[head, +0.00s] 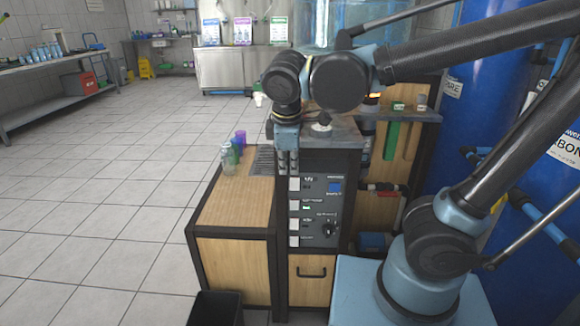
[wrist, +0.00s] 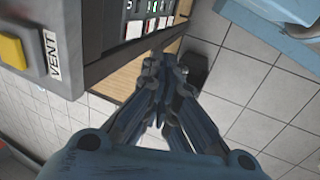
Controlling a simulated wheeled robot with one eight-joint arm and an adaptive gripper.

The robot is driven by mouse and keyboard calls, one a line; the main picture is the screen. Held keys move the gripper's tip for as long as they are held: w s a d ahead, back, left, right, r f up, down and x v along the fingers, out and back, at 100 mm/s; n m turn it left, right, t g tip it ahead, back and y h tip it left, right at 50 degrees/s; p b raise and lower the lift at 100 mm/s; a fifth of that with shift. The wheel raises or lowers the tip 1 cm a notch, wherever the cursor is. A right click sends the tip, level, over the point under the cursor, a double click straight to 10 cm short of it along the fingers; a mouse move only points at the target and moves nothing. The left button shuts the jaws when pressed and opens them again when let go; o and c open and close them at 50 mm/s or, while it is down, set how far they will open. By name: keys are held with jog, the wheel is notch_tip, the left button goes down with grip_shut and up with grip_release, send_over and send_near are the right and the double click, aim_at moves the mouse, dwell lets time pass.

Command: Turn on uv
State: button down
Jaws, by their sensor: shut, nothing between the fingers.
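The black control panel (head: 316,205) is on the front of the rack. It has a column of white squares (head: 294,206) on its left, small labels, a blue display (head: 335,186) and a black knob (head: 329,229). The lettering is too small to tell surely which control is for uv. My gripper (head: 287,170) is shut and empty, pointing down at the panel's upper left. In the wrist view, my fingertips (wrist: 164,62) are together below the panel edge (wrist: 125,20), which shows partly at the top. I cannot tell whether they touch it.
A wooden cabinet (head: 236,215) left of the panel carries small coloured cups (head: 238,145). A black bin (head: 215,308) stands in front. Blue tanks (head: 480,130) stand right; tiled floor is open left.

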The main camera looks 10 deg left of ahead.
aim_at(290, 186)
jog(key=shift+s+f, duration=0.3)
jog(key=shift+f, duration=0.1)
jog(key=shift+f, duration=0.1)
jog(key=shift+w+a+f, duration=0.2)
jog(key=shift+w+f, duration=1)
jog(key=shift+f, duration=0.45)
jog(key=shift+w+a+f, duration=0.25)
jog(key=shift+w+f, duration=0.9)
jog(key=shift+f, duration=0.45)
jog(key=shift+w+a+f, duration=0.2)
jog(key=shift+w+f, duration=1)
jog(key=shift+f, duration=0.45)
jog(key=shift+w, duration=0.1)
